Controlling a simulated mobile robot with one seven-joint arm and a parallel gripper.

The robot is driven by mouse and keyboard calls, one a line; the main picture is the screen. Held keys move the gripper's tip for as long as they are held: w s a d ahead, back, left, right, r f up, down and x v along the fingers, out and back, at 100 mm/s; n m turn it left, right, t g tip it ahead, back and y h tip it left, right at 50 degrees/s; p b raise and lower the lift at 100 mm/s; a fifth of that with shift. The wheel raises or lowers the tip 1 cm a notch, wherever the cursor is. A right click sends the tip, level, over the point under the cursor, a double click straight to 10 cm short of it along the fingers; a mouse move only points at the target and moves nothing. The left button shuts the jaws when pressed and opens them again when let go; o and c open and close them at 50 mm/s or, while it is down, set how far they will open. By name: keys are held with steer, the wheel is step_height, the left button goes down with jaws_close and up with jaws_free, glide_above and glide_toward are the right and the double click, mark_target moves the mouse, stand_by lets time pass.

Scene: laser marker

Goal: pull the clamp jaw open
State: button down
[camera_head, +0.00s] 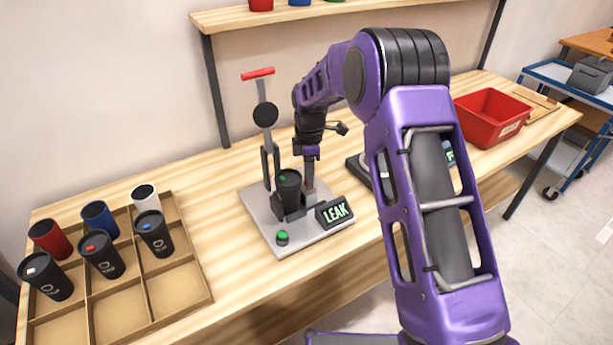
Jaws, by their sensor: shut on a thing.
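My gripper (309,180) points down from the purple arm, just right of a dark cup (289,186) on the station marked LEAK. It is shut on what looks like the clamp jaw; its fingertips are small and the contact is partly hidden. The dark clamp (291,213) sits low around the cup's base, on a grey base plate (263,222). The cup stands upright, with green on its lid. How far open the jaw is cannot be told.
A lever with a red handle (258,73) rises behind the cup. A green button (282,238) and a LEAK sign (335,212) stand at the plate's front. A divided wooden tray (149,298) with several cups is at left, a red bin (491,118) at right. My arm hides part of another station.

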steer(key=shift+w+d+r, duration=0.1)
steer(key=shift+w+d, duration=0.3)
steer(key=shift+d, duration=0.15)
steer(key=c, duration=0.6)
jaws_free()
steer(key=shift+a+r, duration=0.1)
steer(key=shift+r, duration=0.15)
step_height(320, 180, up, 17)
steer(key=p, duration=0.1)
steer(key=shift+f, duration=0.1)
